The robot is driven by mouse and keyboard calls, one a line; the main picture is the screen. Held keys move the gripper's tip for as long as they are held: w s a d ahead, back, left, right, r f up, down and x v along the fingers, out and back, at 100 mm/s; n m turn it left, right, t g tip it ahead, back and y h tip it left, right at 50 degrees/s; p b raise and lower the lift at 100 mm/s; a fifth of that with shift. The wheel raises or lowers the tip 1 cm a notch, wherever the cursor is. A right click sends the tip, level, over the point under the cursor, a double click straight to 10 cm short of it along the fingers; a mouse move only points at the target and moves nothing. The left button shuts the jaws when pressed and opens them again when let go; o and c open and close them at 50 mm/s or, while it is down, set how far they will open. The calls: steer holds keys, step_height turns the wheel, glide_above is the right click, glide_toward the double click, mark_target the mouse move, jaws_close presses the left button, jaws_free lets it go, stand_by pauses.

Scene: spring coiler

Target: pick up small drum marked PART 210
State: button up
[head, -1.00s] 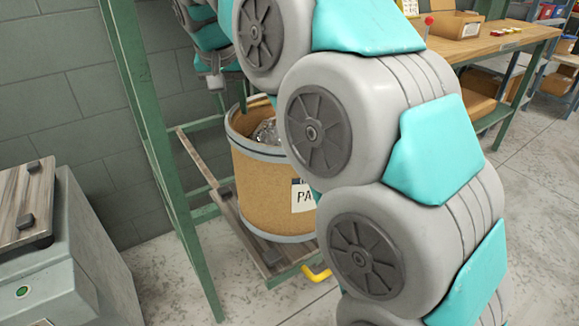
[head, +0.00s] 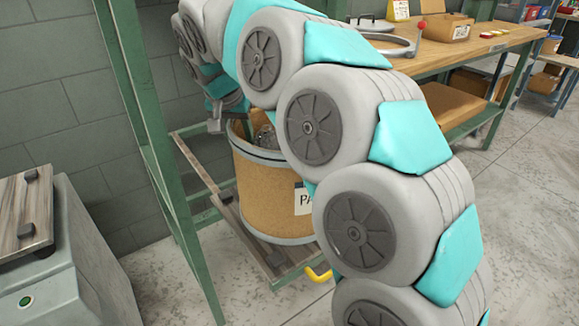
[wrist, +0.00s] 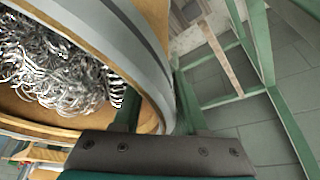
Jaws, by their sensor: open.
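The drum (head: 265,195) is a tan fibre drum with a grey metal rim band, standing upright on a low shelf. My gripper (head: 225,118) is open at the drum's back-left rim. In the wrist view my gripper (wrist: 157,112) has one finger on the inner side of the rim (wrist: 148,70) and the other on the outer side. I cannot tell whether either finger touches it.
The drum's shelf (head: 225,205) has green posts (head: 150,130) close to the left and a yellow handle (head: 317,273) in front. A grey machine (head: 60,260) stands at left, and a block wall (head: 65,100) behind. A wooden workbench (head: 450,55) is at right. Floor is clear at right.

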steer(key=shift+f, duration=0.15)
jaws_close()
stand_by(1.4)
